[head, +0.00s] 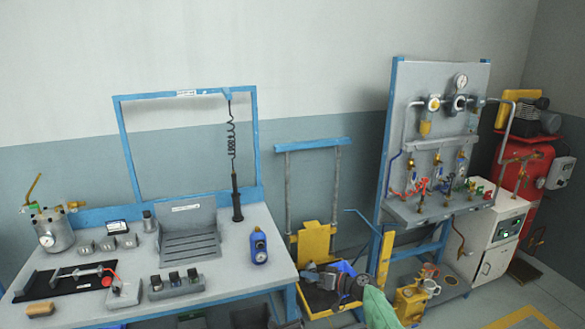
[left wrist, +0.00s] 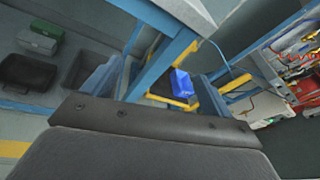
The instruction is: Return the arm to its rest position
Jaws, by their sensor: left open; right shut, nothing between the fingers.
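My left gripper (left wrist: 153,88) shows in the left wrist view, with a blue-grey finger at each side and a wide gap between them. Nothing sits between the fingertips. The wide dark housing across the bottom of that view hides their bases. The gripper is low, facing the space below and beside the workbench (head: 230,276). I cannot make out either gripper in the head view. My right gripper is not seen.
A yellow trolley (head: 314,240) holds a blue box (left wrist: 181,83) and a dark machine (head: 345,284); a green piece (head: 378,306) shows in front. A blue panel stand (head: 388,130) stands right. Boxes (left wrist: 37,42) sit under the bench.

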